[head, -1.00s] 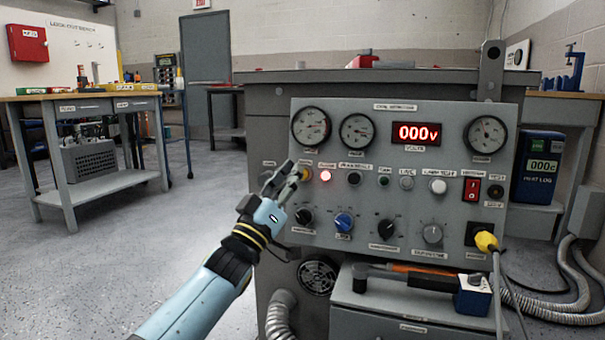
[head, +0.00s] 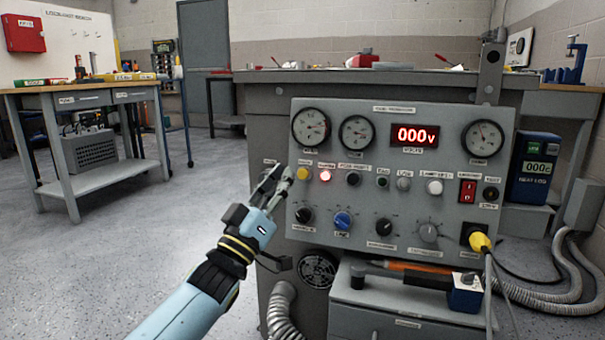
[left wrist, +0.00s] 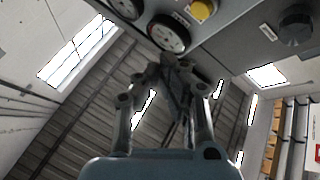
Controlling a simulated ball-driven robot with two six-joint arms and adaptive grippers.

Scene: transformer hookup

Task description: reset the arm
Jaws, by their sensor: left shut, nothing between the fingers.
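My left gripper (head: 275,181) is shut and empty at the left edge of the grey control panel (head: 400,262). It is below and left of the yellow button (head: 302,173), apart from it. In the left wrist view the shut fingers (left wrist: 175,70) point toward the panel, with the yellow button (left wrist: 203,9) at the top and two gauges beside it. A lit red lamp (head: 325,175) sits right of the yellow button. The display (head: 415,135) reads 000v. My right gripper is not in view.
A yellow plug (head: 481,242) with a cable sits at the panel's lower right. A drawer unit (head: 345,290) with a tool on it juts out below the panel. A wooden-topped bench (head: 80,95) stands at the left. The floor between is clear.

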